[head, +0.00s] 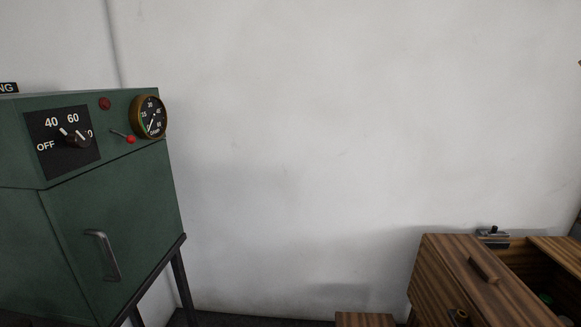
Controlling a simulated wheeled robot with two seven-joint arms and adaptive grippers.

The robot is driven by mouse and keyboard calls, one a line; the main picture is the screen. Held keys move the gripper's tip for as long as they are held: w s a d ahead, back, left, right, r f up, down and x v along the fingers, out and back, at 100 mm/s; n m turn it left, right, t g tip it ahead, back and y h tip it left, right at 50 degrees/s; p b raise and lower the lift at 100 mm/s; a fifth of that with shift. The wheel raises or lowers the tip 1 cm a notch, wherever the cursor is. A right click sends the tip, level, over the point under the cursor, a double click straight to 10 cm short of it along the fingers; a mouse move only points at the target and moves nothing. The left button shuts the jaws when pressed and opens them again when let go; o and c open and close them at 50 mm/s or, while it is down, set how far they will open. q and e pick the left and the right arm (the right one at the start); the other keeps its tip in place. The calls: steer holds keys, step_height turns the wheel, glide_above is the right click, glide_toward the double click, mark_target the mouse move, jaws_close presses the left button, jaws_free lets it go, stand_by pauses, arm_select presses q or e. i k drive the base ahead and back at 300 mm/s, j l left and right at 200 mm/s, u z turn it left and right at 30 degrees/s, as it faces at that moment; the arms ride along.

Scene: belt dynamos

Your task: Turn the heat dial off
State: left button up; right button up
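The heat dial (77,139) is a small black knob on a black plate on the upper front of a green metal cabinet (110,215), at the left of the head view. The plate is marked OFF at its left, then 40, 60 and a partly hidden number at the right. White marks show around the knob, and it does not appear turned to OFF. Its exact setting is too small to tell. Neither of my grippers is in view.
Right of the dial are a small red-tipped lever (129,139), a dark red lamp (104,103) and a brass-rimmed gauge (149,117). A metal handle (103,255) is on the cabinet door. A wooden cabinet (440,275) stands at lower right. Bare white wall lies between.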

mark_target(75, 139)
steer(key=u, duration=1.35)
